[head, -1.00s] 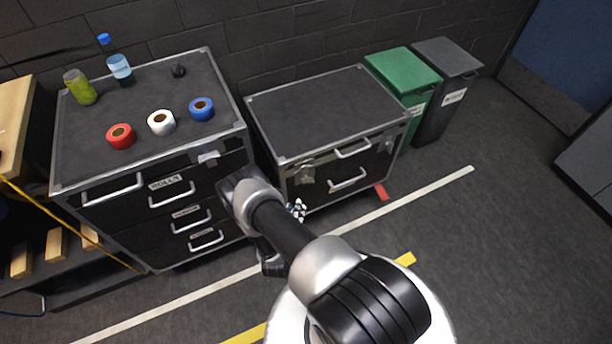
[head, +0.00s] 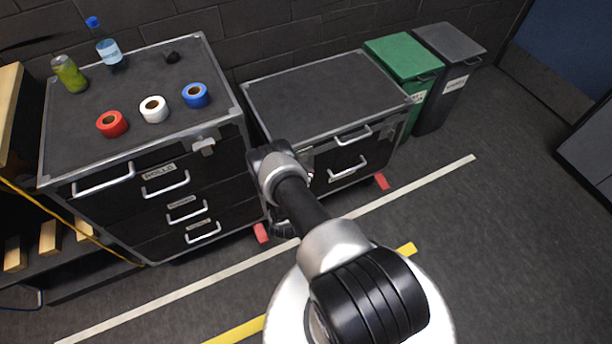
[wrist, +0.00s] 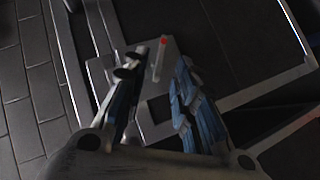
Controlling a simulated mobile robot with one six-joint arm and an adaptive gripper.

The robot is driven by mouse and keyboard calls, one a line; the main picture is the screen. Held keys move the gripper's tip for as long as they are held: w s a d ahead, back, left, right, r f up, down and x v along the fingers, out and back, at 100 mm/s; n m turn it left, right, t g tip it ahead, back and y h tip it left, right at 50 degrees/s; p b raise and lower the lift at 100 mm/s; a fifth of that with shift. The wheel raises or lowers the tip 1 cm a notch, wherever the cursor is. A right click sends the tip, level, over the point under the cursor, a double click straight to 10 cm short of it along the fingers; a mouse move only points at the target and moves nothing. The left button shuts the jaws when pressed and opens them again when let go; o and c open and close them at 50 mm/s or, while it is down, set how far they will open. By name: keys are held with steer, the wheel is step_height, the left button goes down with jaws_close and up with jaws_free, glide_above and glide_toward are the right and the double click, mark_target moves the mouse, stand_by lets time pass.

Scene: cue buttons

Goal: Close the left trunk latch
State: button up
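The trunk (head: 318,95) is a black case with metal edges, standing right of the drawer cabinet with its lid down. Its left latch is mostly hidden behind my arm in the head view; only a sliver of metal (head: 308,158) shows. In the wrist view a grey latch plate (wrist: 103,68) with a red-tipped lever (wrist: 160,58) lies ahead of the fingers. My gripper (wrist: 160,75) is open, its two fingers apart, with the latch seen between and beyond the tips. I cannot tell whether the fingers touch it.
The drawer cabinet (head: 75,152) stands close at left, with tape rolls, a bottle (head: 107,50) and a green can (head: 69,73) on top. A green bin (head: 400,55) and a grey bin (head: 450,50) stand right of the trunk.

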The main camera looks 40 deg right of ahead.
mark_target(306, 169)
steer(key=b+x, duration=0.1)
steer(key=x, duration=0.4)
steer(key=shift+c, duration=0.6)
jaws_close()
